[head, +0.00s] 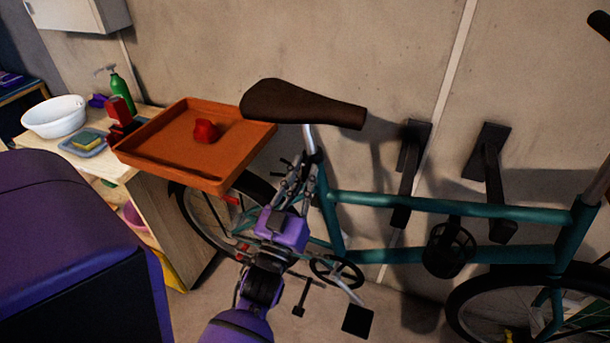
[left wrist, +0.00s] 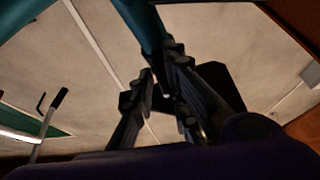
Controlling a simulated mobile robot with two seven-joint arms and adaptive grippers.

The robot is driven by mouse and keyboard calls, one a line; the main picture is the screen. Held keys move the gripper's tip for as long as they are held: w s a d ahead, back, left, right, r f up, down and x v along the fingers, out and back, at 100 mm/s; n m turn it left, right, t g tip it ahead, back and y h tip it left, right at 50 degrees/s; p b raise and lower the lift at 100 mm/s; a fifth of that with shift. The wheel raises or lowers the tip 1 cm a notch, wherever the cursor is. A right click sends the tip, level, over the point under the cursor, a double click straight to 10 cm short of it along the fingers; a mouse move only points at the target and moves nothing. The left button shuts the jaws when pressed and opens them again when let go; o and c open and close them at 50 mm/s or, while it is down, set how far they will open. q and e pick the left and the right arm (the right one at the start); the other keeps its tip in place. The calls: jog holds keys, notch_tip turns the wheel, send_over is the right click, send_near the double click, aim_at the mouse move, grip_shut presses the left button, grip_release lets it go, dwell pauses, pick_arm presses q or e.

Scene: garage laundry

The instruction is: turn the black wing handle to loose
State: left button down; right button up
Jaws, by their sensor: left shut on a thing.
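A teal bicycle (head: 430,207) with a brown saddle (head: 300,104) stands against the wall. My left gripper (head: 298,172) is at the seat post (head: 311,140), just below the saddle where the post enters the frame. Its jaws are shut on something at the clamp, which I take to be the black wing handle. The fingers hide the handle, so I cannot tell its angle. In the left wrist view the fingers (left wrist: 160,82) close in beside the teal tube (left wrist: 143,25), with a dark shape behind them. My right gripper is not in view.
An orange tray (head: 165,150) with a red object (head: 206,131) sits behind the saddle, close left of my gripper. A workbench (head: 95,155) holds a white basin (head: 55,117) and a green bottle (head: 122,90). Black wall brackets (head: 410,170) are behind the bicycle.

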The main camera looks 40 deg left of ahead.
pick_arm(q)
jog(key=shift+a+r, duration=0.2)
jog(key=shift+r, duration=0.15)
